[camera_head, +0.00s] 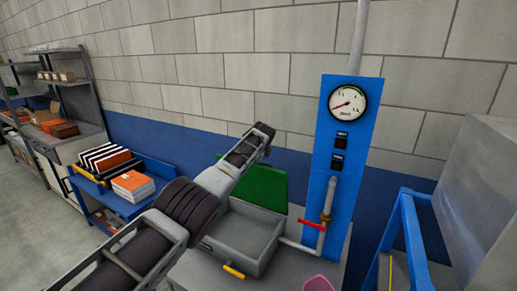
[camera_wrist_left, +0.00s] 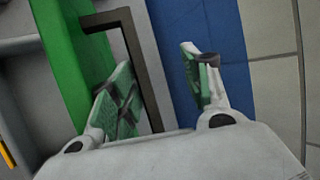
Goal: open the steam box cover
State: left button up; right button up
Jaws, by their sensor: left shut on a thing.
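The steam box (camera_head: 243,232) is a grey open-topped box left of the blue gauge panel. Its green cover (camera_head: 268,187) stands raised behind the box, so the inside shows. In the left wrist view, the green cover (camera_wrist_left: 62,62) carries a dark bracket handle (camera_wrist_left: 150,92) on its wall side. My right gripper is out of view.
The blue panel (camera_head: 336,200) with gauge (camera_head: 347,103) and red-handled valve (camera_head: 312,225) stands right of the box. A yellow handle (camera_head: 233,271) is at the box front. A blue cart (camera_head: 104,213) stands left. A blue frame (camera_head: 412,232) stands right. The block wall is close behind.

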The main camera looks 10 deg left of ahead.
pick_arm(q)
jog(key=shift+s+d+r, duration=0.15)
jog(key=shift+d+r, duration=0.05)
jog(key=shift+d, duration=0.3)
jog(key=shift+s+r, duration=0.15)
jog(key=shift+r, duration=0.4)
jog(key=shift+s+d+r, duration=0.2)
jog(key=shift+s+r, duration=0.15)
jog(key=shift+r, duration=0.3)
jog(key=shift+s+r, duration=0.35)
jog(key=shift+r, duration=0.15)
jog(key=shift+s+a+f+v, duration=0.1)
jog(key=shift+v, duration=1.15)
jog(key=shift+s+a+f+v, duration=0.1)
jog(key=shift+s+v, duration=0.05)
jog(key=shift+v, duration=1.1)
jog(key=shift+s+a+f+v, duration=0.1)
jog(key=shift+v, duration=1.15)
jog(key=shift+r, duration=0.1)
jog(key=shift+s, duration=0.1)
